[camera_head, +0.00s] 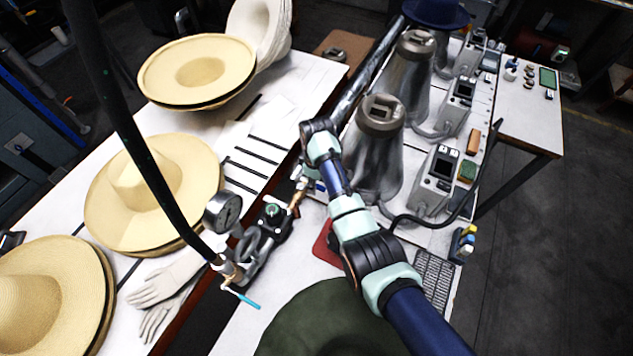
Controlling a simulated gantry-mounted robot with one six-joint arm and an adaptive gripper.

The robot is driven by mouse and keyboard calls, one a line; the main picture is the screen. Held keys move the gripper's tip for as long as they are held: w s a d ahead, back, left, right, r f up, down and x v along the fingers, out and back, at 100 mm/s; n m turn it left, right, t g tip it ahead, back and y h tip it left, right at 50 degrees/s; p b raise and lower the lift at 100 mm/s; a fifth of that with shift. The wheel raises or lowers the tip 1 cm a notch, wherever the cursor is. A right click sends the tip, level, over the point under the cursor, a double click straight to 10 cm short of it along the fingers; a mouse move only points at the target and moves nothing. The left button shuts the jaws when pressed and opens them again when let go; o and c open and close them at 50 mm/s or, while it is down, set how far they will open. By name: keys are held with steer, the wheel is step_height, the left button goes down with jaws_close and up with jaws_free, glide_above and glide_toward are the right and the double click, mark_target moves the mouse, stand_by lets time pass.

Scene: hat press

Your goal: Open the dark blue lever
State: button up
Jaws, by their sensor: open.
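A lever (243,298) sticks out down and right from a brass valve fitting (229,270) at the lower end of a black hose. It looks bright blue rather than dark blue, and I see no other clear lever. My gripper (247,268) points down and left, close to the valve, just above and right of the lever. Its fingers appear apart, with nothing seen between them. The lever looks free of the fingers; whether they touch the fitting is unclear.
A round pressure gauge (222,212) stands beside the valve. The black hose (130,140) crosses the left side. Straw hats (150,190) and pale gloves (165,285) lie on the left table. Metal cones (377,150) and control boxes (435,180) stand right of my arm. A green hat (320,320) is in front.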

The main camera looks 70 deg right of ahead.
jaws_close()
